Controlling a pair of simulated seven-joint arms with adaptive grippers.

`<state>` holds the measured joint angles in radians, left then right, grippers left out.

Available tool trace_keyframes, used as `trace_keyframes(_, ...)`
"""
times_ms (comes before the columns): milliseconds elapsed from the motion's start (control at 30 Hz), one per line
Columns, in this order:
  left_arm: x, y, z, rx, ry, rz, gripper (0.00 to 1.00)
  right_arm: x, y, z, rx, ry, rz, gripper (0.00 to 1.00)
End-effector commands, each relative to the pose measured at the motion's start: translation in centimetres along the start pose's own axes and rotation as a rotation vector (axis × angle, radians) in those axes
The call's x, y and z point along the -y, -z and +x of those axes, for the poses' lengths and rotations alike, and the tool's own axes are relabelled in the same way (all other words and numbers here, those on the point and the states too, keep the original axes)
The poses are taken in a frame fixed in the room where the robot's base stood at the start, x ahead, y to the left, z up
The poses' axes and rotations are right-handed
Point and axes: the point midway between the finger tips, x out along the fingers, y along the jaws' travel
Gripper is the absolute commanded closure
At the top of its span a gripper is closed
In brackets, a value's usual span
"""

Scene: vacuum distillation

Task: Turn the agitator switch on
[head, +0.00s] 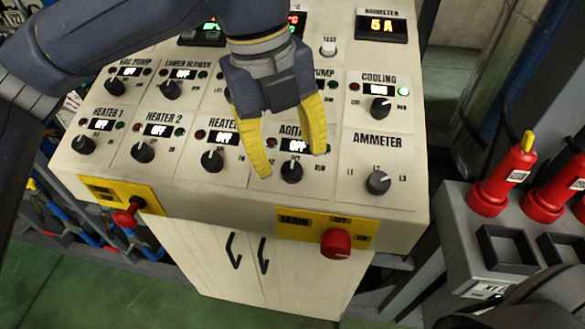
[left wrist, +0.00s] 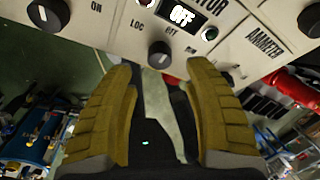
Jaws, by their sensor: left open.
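The agitator switch is a black rotary knob (head: 291,172) on the sloped control panel, below a display (head: 298,146) reading OFF. My left gripper (head: 293,160) has yellow fingers and is open, with one finger left of the knob and the other at its upper right in the head view. In the left wrist view the knob (left wrist: 159,54) lies beyond the fingertips, roughly centred between them, and the gripper (left wrist: 160,75) looks empty. The fingers appear apart from the knob. The left gripper hides part of the AGITATOR label in the head view.
The reactor knob (head: 212,160) is left of the agitator knob, and the ammeter knob (head: 378,182) is right of it. A red main switch (head: 336,243) juts from the panel's front edge. Red bottle-like containers (head: 503,180) stand on a grey stand at right.

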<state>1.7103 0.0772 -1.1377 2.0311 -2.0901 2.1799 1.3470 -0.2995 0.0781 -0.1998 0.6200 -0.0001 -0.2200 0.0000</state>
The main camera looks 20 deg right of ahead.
Motion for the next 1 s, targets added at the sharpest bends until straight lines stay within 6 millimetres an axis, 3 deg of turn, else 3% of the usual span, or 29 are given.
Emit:
trace_keyframes(200,0.0,0.0,3.0,-0.002,0.0,-0.001,0.48,0.0,0.0,0.0,0.0,0.0,0.0,0.56)
trace_keyframes(400,0.0,0.0,4.5,-0.001,0.0,0.0,0.48,0.0,0.0,0.0,0.0,0.0,0.0,0.56)
trace_keyframes(867,0.0,0.0,5.0,0.001,0.001,0.0,0.46,-0.3,-0.1,0.0,0.001,-0.003,-0.002,0.56)
trace_keyframes(1000,0.0,0.0,5.0,0.001,0.001,0.0,0.62,-0.3,-0.1,0.0,0.001,-0.003,-0.002,0.56)
